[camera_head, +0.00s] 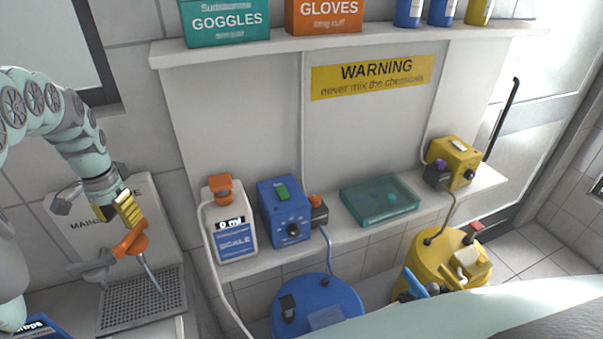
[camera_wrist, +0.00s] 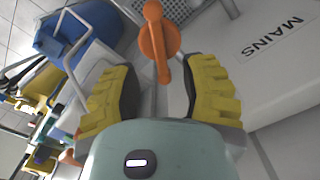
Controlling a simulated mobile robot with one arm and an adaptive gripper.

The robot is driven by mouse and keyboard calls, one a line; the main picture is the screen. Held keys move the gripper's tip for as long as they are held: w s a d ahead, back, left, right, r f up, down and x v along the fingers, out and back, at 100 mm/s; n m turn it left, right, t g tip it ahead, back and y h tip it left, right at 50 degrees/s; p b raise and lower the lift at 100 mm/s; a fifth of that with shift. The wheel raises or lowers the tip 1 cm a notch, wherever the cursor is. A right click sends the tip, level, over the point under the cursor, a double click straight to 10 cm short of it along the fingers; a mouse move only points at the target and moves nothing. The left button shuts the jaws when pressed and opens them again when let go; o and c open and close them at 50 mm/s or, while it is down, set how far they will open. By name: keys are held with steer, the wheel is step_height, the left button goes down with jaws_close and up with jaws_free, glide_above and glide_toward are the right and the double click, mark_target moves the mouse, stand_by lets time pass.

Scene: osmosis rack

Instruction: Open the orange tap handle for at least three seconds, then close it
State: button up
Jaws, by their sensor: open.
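The orange tap handle (camera_head: 131,240) is on the grey wall tap (camera_head: 92,268) at the left of the head view. In the wrist view the handle (camera_wrist: 157,42) reaches down between my two yellow fingers, with a gap on each side. My gripper (camera_head: 128,209) is open and close above the handle in the head view; it also shows in the wrist view (camera_wrist: 160,80). A thin pale line slants from the tap towards the drain grate (camera_head: 117,310). I cannot tell whether it is water or a spout.
The MAINS panel (camera_head: 150,205) is behind the tap. Blue (camera_head: 345,296) and yellow (camera_head: 425,275) drums stand below.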

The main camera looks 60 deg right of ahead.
mark_target(128, 233)
step_height(128, 233, up, 6)
stand_by(0.4)
stand_by(0.4)
